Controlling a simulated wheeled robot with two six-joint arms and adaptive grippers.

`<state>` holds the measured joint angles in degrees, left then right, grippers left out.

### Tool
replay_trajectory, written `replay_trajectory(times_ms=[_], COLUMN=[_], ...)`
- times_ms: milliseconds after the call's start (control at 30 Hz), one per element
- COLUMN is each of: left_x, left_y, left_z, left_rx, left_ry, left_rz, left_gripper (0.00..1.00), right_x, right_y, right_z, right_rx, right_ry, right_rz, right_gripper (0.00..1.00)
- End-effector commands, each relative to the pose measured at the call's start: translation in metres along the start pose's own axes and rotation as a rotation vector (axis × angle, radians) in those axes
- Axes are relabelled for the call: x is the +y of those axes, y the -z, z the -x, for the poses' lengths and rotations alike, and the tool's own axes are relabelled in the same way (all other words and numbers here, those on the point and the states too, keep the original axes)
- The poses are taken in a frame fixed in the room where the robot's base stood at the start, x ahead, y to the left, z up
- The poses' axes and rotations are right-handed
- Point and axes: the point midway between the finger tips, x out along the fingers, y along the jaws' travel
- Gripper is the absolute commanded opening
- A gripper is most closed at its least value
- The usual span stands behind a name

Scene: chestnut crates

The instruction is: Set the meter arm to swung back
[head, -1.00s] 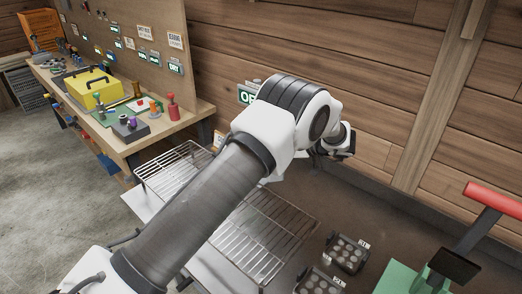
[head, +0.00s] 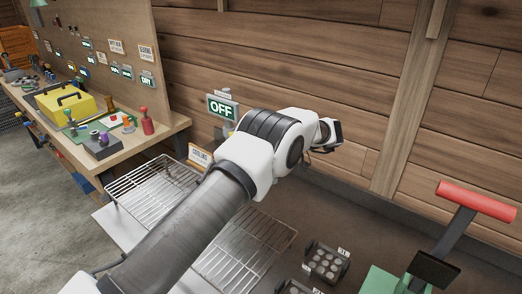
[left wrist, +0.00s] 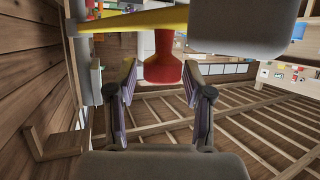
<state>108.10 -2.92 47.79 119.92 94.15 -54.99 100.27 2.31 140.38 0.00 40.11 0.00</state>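In the left wrist view a yellow bar (left wrist: 130,21) crosses the top, and a red flared knob (left wrist: 163,66) hangs below it; I cannot tell for sure that this is the meter arm. My left gripper (left wrist: 157,75) is open, its two purple-lined fingers apart with the knob showing between and beyond their tips. I cannot tell whether they touch it. In the head view my left arm reaches toward the wooden wall and its fingers are not clearly seen. My right gripper is in neither view.
A lit OFF sign (head: 221,108) is on the wall behind my arm. Wire racks (head: 150,184) lie below it. A red-handled lever (head: 477,201) stands at right beside dark trays (head: 327,262). A workbench (head: 150,143) with a yellow toolbox (head: 66,103) is at left.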

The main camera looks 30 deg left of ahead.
Motion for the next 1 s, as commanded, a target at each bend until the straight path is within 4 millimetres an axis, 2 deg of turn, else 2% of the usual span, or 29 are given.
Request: replay_trajectory(times_ms=[333,467,600,700,1000], left_x=[-0.001,0.0,0.002,0.003,0.002], left_y=[-0.002,-0.003,-0.003,-0.003,-0.002], left_z=[0.003,0.022,0.051,0.062,0.07], left_rx=[0.0,0.0,-0.004,-0.003,-0.003], left_ry=[0.002,-0.001,0.001,0.003,0.005], left_rz=[-0.004,-0.003,-0.003,-0.003,-0.006], left_gripper=[0.62,0.62,0.62,0.62,0.62], right_x=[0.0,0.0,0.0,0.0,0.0], right_y=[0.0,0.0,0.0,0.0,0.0], right_z=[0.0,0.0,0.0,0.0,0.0], right_rx=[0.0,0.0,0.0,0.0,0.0], right_ry=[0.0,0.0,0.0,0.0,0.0], right_rz=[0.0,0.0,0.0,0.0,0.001], right_gripper=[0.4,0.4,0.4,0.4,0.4])
